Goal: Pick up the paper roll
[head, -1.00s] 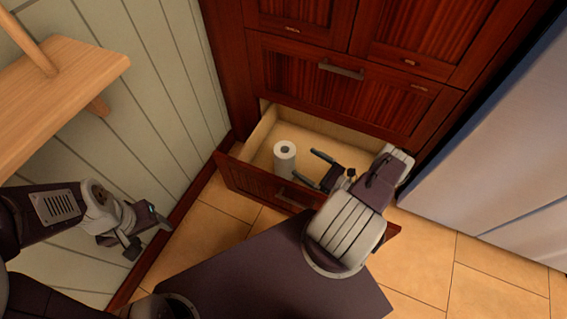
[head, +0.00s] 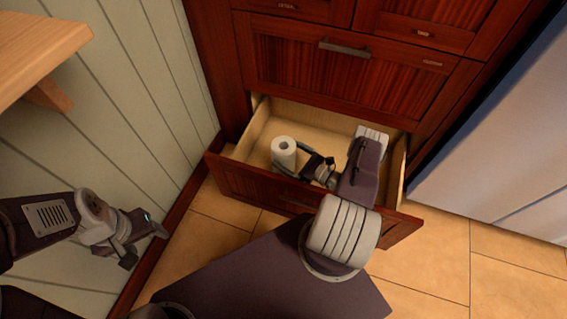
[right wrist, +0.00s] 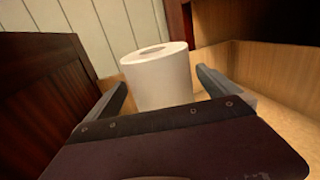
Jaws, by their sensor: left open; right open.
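The white paper roll (head: 284,152) stands upright in the left part of the open lower drawer (head: 262,131). In the right wrist view the roll (right wrist: 158,80) stands between the two fingers, with its top hole showing. My right gripper (head: 290,161) is open at the roll, its fingers on either side of it. It also shows in the right wrist view (right wrist: 163,88). The lower part of the roll is hidden by the gripper there, and I cannot tell whether the fingers touch it. My left gripper (head: 145,240) is open and empty near the left wall, away from the drawer.
The drawer's front panel (head: 235,182) stands between my base and the roll. Closed cabinet fronts (head: 350,75) rise behind it. A wooden shelf (head: 40,45) juts out at upper left, and a pale fridge (head: 500,140) stands at right. The drawer's right part looks clear.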

